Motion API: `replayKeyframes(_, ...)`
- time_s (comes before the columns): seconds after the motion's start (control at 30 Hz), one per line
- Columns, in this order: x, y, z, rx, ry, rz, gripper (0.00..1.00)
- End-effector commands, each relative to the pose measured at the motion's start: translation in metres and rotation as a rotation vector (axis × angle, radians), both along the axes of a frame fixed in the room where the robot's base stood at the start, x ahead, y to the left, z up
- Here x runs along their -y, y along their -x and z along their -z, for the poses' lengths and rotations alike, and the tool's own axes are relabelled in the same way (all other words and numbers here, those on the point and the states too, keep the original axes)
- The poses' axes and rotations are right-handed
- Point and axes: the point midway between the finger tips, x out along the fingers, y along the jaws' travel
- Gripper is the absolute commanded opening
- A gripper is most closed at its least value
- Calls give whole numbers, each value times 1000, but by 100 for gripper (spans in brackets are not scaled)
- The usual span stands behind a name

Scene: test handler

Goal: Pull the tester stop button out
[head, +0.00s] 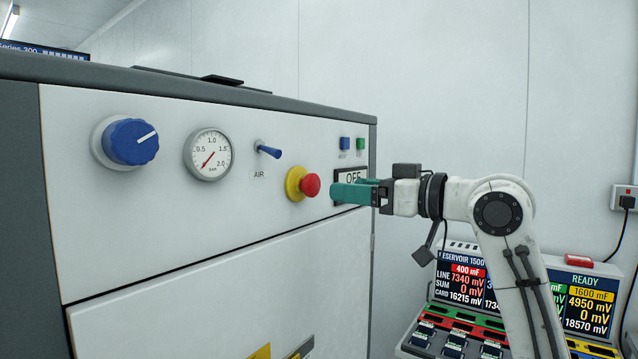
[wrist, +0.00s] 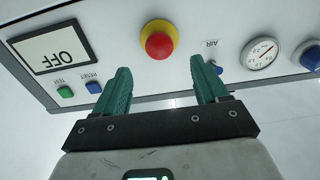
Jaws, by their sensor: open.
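The stop button is a red mushroom knob (head: 310,185) on a yellow collar (head: 294,183), on the white front panel of the tester. In the wrist view the red knob (wrist: 159,45) sits on its yellow collar beyond the fingertips, roughly midway between them. My gripper (head: 352,190) has green fingers and is to the right of the knob in the head view, apart from it. In the wrist view my gripper (wrist: 158,75) is open, with a wide empty gap between the fingers.
The panel also carries a blue dial (head: 130,142), a gauge (head: 208,154), a blue AIR toggle (head: 268,150), small blue (head: 344,143) and green (head: 360,144) buttons, and an OFF display (head: 350,176) partly behind my gripper. Reservoir units with screens (head: 466,280) stand at lower right.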

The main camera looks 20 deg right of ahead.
Motion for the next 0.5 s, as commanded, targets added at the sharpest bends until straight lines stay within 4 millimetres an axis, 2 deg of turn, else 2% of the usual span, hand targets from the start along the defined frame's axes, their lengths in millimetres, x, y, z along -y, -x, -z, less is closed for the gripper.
replayKeyframes(0.2,-24,-33,-2,-4,0,0,73)
replayKeyframes(0.5,-42,-57,-1,-1,0,1,73)
